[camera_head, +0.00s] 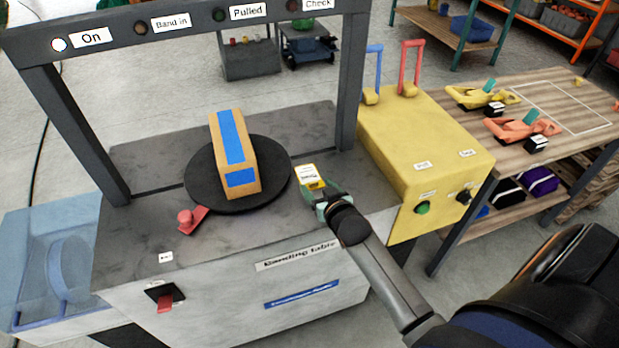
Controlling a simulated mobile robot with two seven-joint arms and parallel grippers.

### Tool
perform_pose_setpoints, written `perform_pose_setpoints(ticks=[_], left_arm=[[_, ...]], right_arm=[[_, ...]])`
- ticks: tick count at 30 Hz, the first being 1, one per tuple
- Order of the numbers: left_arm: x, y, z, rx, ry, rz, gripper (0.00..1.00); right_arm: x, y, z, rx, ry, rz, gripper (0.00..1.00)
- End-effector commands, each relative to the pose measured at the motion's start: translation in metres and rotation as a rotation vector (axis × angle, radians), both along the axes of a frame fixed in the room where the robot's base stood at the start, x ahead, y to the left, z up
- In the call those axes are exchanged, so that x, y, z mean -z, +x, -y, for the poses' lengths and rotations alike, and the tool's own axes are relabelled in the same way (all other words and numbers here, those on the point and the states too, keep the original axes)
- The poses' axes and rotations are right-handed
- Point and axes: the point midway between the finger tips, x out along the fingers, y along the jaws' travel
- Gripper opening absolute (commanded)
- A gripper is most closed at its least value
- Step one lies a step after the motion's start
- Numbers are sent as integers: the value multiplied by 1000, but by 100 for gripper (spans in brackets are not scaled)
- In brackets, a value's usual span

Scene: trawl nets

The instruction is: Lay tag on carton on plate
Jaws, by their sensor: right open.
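A tan carton (251,150) with blue bands on its top and near end lies on a round black plate (275,188) on the grey banding table. A small white and yellow piece with print, which looks like the tag (308,172), is at the tip of my right gripper (318,190), right of the plate. My right gripper is open, reaching in from the lower right. Whether the tag rests on the table or sits between the fingers cannot be made out. My left gripper is not in view.
A dark frame with labelled lamps (143,28) spans the table; the "On" lamp is lit. A red lever (192,219) stands at the plate's front left. A yellow cabinet (430,135) with blue and red handles is right. Yellow and orange tools lie on the wooden bench (580,120).

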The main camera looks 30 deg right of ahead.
Motion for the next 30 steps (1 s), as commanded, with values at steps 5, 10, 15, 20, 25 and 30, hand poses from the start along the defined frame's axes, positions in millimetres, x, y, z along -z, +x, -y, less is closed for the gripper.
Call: perform_pose_setpoints(ticks=[5,10,15,20,25,30], left_arm=[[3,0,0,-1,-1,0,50],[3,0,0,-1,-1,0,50],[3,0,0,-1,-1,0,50],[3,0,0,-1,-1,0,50],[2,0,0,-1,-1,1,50],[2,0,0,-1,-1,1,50]], right_arm=[[9,20,5,-1,-3,0,70],[11,25,6,-1,-2,0,70],[11,25,6,-1,-2,0,70],[11,25,6,-1,-2,0,52],[11,25,6,-1,-2,0,33],[11,24,6,-1,-2,0,14]])
